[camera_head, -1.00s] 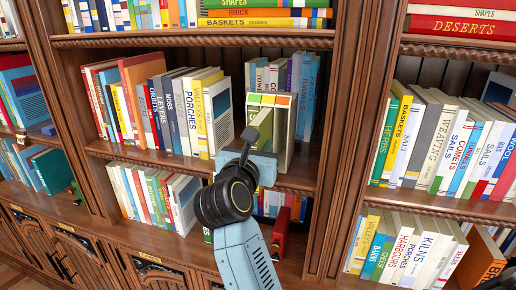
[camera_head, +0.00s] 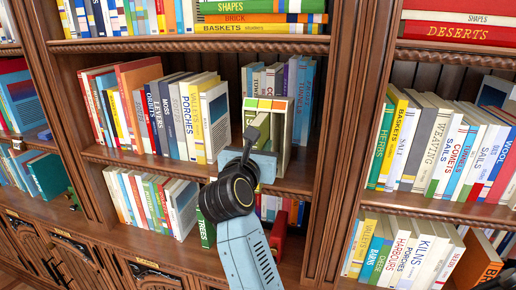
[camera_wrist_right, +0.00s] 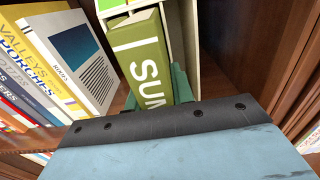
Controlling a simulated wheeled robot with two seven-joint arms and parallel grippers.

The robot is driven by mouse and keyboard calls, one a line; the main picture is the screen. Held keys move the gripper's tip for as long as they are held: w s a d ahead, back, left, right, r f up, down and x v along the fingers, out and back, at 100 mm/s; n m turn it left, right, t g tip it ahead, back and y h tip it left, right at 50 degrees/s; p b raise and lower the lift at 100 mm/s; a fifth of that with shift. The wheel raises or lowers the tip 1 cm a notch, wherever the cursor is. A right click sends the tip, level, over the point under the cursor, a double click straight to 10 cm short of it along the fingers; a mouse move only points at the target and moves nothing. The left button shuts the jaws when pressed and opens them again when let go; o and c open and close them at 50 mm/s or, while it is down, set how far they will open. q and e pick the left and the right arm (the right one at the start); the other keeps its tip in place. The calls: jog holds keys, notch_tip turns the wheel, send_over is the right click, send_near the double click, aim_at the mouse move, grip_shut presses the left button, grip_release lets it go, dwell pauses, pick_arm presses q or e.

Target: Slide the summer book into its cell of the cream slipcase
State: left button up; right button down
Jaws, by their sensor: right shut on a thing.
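The cream slipcase (camera_head: 287,138) stands upright on the middle shelf, with a green, yellow and orange label strip along its top front. It also shows in the right wrist view (camera_wrist_right: 190,38). The olive-green summer book (camera_wrist_right: 146,58) shows its spine with the letters "SUM"; the rest of the title is hidden by my gripper. In the head view the book (camera_head: 262,124) is upright at the slipcase's open front; how deep it sits inside is unclear. My right gripper (camera_wrist_right: 158,92) is shut on the book's spine end, its green fingers on either side. My left gripper is not in view.
A row of upright books (camera_head: 185,115) stands left of the slipcase, with a white-covered book (camera_wrist_right: 82,62) nearest. More books (camera_head: 303,85) stand behind and to the right of the slipcase. A dark wooden upright (camera_head: 335,140) bounds the shelf on the right.

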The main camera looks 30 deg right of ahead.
jog(key=shift+x, duration=0.8)
jog(key=c, duration=1.1)
grip_release()
jog(key=shift+s, duration=0.1)
jog(key=shift+a, duration=0.1)
jog(key=shift+s+a+f, duration=0.1)
jog(key=shift+s+a, duration=0.1)
jog(key=shift+a, duration=0.05)
jog(key=v, duration=1.2)
jog(key=a+f+n+t+y+b, duration=0.1)
jog(key=f+n+t+y+b, duration=0.1)
jog(key=f, duration=0.6)
jog(key=a+f+n+t+y+b, duration=0.1)
jog(key=f+n+t+y+b, duration=0.1)
jog(key=f+n+y+b, duration=0.2)
jog(key=a+f+n+t+y+b, duration=0.1)
jog(key=f+n+t+y+b, duration=0.1)
jog(key=f+y, duration=0.5)
jog(key=shift+s+a+f+n+b, duration=0.15)
jog(key=shift+f+n+b, duration=0.4)
jog(key=shift+f, duration=0.95)
jog(key=shift+s+a+f+n+b, duration=0.15)
jog(key=shift+f+n+b, duration=0.35)
jog(key=shift+f, duration=1.05)
jog(key=shift+m, duration=0.25)
jog(key=shift+c, duration=0.5)
